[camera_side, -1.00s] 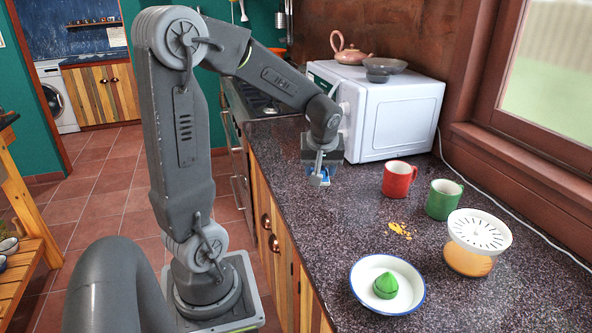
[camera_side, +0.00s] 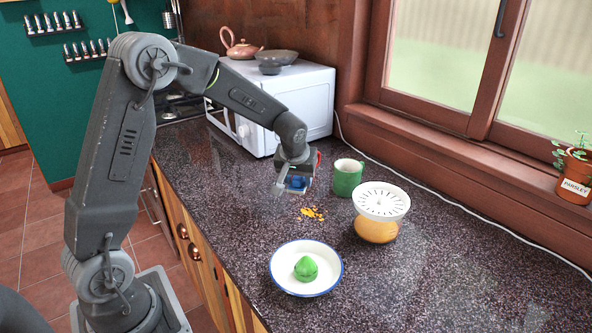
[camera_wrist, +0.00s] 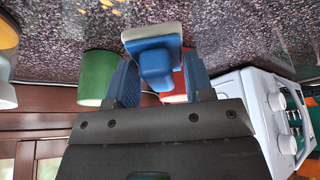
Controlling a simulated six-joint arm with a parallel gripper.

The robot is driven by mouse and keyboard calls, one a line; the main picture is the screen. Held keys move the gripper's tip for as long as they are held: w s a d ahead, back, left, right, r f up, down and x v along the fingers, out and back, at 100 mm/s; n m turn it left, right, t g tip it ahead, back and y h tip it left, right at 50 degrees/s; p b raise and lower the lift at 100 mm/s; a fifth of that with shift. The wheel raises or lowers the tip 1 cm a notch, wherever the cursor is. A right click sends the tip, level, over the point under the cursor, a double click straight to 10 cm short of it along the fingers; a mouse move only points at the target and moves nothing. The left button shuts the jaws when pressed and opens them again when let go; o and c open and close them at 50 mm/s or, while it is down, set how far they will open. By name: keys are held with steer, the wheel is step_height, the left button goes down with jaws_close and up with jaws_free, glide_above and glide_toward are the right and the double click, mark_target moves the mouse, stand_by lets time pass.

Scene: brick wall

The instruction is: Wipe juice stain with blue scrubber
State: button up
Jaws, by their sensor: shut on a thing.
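My gripper (camera_side: 292,188) is shut on the blue scrubber (camera_side: 298,181) and holds it above the counter. In the wrist view the scrubber (camera_wrist: 152,50), with a pale pad on its far side, sits between my two blue fingers. The juice stain (camera_side: 312,213) is a patch of yellow-orange spots on the dark speckled counter (camera_side: 230,200). The stain is just right of and below my gripper in the side view. Some of its spots show at the top edge of the wrist view (camera_wrist: 112,3). The scrubber appears apart from the counter.
A red mug (camera_side: 319,158) is mostly hidden behind my gripper. The microwave (camera_side: 285,110) stands behind.

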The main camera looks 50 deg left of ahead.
mark_target(300, 202)
step_height(300, 202, down, 5)
steer(key=shift+d+f, duration=0.2)
steer(key=shift+f, duration=0.1)
steer(key=shift+d, duration=4.9)
steer(key=shift+c, duration=0.3)
steer(key=shift+a, duration=5.2)
steer(key=shift+w, duration=0.3)
steer(key=shift+d, duration=4.95)
steer(key=shift+a, duration=5)
steer(key=shift+d+r, duration=0.1)
steer(key=shift+r, duration=4)
